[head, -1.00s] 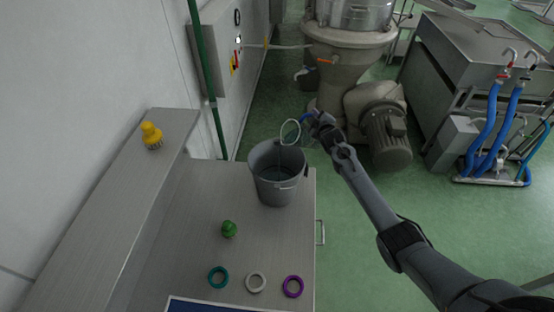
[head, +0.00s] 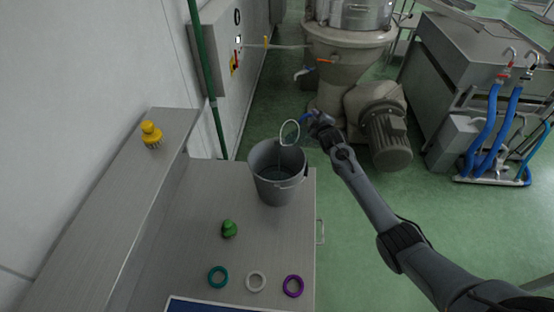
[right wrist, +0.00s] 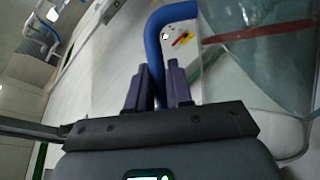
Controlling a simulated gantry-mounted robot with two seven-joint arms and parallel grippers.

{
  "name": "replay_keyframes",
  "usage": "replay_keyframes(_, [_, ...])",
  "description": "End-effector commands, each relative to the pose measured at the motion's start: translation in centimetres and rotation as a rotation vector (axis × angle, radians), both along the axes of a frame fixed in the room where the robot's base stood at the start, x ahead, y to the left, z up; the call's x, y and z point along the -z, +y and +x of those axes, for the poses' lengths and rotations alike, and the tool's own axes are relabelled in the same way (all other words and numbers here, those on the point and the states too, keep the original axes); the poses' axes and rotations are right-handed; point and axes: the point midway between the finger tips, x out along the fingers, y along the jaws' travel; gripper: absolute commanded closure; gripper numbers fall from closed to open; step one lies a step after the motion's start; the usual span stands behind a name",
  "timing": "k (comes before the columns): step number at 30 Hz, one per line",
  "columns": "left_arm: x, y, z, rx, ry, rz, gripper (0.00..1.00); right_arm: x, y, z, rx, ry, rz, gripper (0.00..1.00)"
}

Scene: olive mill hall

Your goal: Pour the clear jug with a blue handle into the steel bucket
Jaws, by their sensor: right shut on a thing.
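The clear jug with a blue handle (head: 289,132) is tipped over the steel bucket (head: 276,186), its pale round rim turned toward me above the bucket's back edge. A thin pale line runs from the rim down into the bucket. In the right wrist view, the clear jug wall (right wrist: 265,75) with a red band fills the right side. My right gripper (head: 315,119) is beside the jug, shut on its blue handle (right wrist: 154,45); the fingers (right wrist: 158,88) show around it. The bucket stands upright on the bench, with grey liquid visible inside. My left gripper is out of view.
On the bench (head: 185,240) are a green object (head: 229,229) and teal (head: 218,277), white (head: 256,282) and purple (head: 293,286) rings. A blue panel (head: 225,305) lies at the front. A yellow object (head: 151,135) stands on the left ledge. A green pole (head: 205,80) rises behind the bench.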

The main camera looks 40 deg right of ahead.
Motion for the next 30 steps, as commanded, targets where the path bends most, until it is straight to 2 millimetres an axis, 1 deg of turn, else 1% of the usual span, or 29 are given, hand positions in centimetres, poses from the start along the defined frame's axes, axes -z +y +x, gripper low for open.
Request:
replay_keyframes(1, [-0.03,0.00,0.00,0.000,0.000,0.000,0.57,-0.39,-0.03,0.07,0.000,-0.007,-0.004,1.00])
replay_keyframes(30, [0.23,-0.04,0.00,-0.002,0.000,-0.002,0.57,-0.42,0.27,0.11,0.001,0.001,-0.044,1.00])
